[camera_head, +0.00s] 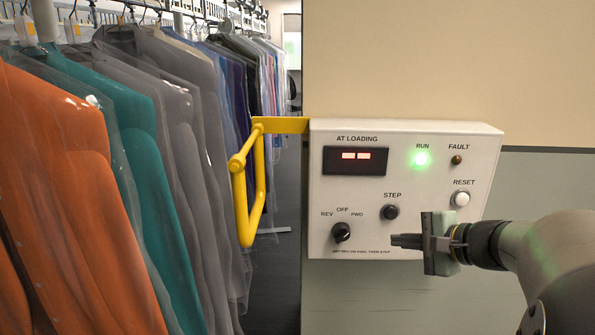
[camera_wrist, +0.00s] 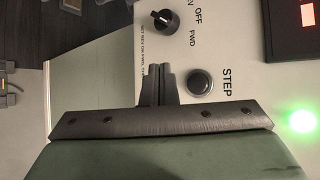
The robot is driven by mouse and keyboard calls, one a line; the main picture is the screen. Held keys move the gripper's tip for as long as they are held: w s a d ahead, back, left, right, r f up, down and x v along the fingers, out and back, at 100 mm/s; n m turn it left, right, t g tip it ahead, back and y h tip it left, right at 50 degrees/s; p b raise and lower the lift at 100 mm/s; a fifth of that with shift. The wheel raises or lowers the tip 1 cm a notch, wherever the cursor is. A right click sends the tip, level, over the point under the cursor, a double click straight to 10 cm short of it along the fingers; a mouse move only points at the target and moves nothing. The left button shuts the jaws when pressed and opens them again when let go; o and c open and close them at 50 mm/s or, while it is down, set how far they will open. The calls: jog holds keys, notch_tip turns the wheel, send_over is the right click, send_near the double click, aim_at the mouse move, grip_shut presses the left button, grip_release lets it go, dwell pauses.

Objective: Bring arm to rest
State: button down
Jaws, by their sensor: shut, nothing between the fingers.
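My gripper (camera_head: 400,241) is in front of the lower right part of a white control panel (camera_head: 325,215). It points left in the head view, and its fingers are closed together with nothing between them. In the wrist view the shut fingers (camera_wrist: 158,80) point toward the panel face, between the black rotary knob (camera_wrist: 165,20) and the STEP button (camera_wrist: 200,82). The knob (camera_head: 342,232) and STEP button (camera_head: 390,212) are both uncovered in the head view. Whether the fingertips touch the panel cannot be told.
A green RUN lamp (camera_head: 421,159) is lit; the FAULT lamp (camera_head: 456,160) is dark. The display (camera_head: 355,161) sits under AT LOADING. A white RESET button (camera_head: 462,198) is at right. A yellow bar frame (camera_head: 241,190) juts left toward bagged garments (camera_head: 75,150) on a rail.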

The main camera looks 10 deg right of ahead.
jog(key=s+a+f+n+g, duration=0.3)
jog(key=a+f+g, duration=0.1)
jog(key=a, duration=0.4)
jog(key=s+a+f+n+g+h, duration=0.3)
jog(key=s+f+n, duration=0.3)
jog(key=s, duration=0.2)
jog(key=s+a+f+n+g+h, duration=0.3)
jog(key=s+f+n, duration=0.2)
jog(key=s, duration=0.4)
jog(key=shift+a+f+n+g, duration=0.3)
jog(key=shift+a+f+n, duration=0.1)
jog(key=shift+n, duration=0.5)
jog(key=shift+w, duration=0.1)
dwell(1.5)
